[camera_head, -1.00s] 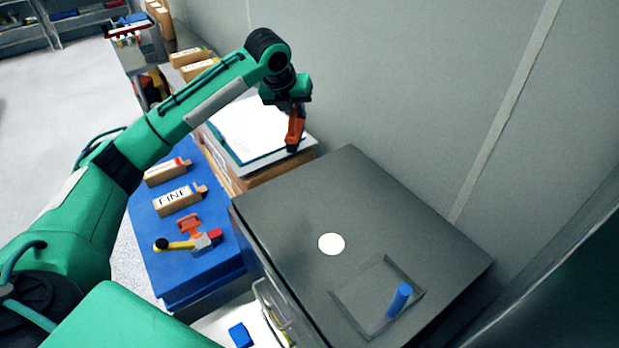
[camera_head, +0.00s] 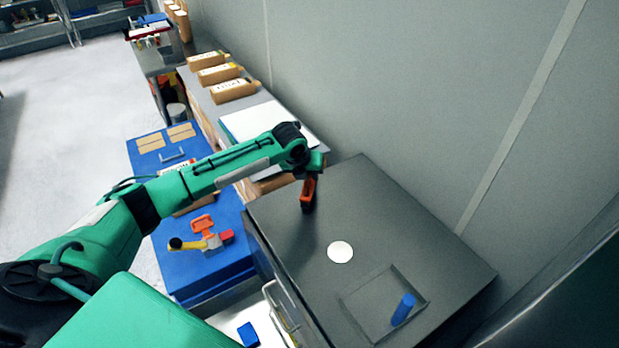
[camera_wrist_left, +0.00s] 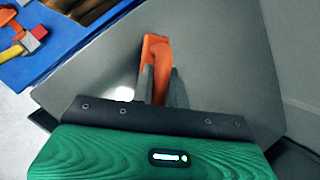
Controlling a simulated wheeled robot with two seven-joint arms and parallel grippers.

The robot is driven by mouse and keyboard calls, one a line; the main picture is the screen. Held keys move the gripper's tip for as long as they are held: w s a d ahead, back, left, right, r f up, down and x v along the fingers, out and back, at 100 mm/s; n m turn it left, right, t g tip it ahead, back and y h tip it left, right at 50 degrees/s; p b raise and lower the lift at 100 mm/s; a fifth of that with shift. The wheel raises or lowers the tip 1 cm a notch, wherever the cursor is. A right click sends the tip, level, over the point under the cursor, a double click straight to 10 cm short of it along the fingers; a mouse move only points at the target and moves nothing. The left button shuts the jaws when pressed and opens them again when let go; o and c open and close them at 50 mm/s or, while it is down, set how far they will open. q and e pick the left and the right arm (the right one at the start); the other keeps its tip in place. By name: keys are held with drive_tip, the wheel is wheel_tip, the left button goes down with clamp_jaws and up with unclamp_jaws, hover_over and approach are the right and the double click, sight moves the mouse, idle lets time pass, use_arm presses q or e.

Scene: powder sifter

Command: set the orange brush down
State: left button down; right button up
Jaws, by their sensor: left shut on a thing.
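The orange brush (camera_head: 307,192) is held by my left gripper (camera_head: 309,179), pointing down over the far left part of the dark grey worktop (camera_head: 370,200). In the left wrist view, the brush (camera_wrist_left: 157,48) shows between the two fingers (camera_wrist_left: 160,84), with the grey top behind it. The gripper is shut on it. Whether its lower end touches the top is hard to tell. My right gripper is not in view.
A white disc (camera_head: 340,252) and a blue cylinder (camera_head: 403,309) in a shallow square recess are on the worktop. A blue cart (camera_head: 180,267) at left carries an orange item (camera_head: 202,223) and a yellow-handled tool (camera_head: 187,244). A wall stands behind.

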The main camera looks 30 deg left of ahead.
use_arm(q)
drive_tip(key=shift+f, duration=1.05)
drive_tip(key=c, duration=1.4)
unclamp_jaws()
drive_tip(key=b+v, duration=0.2)
drive_tip(key=v, duration=1)
drive_tip(key=shift+a, duration=0.1)
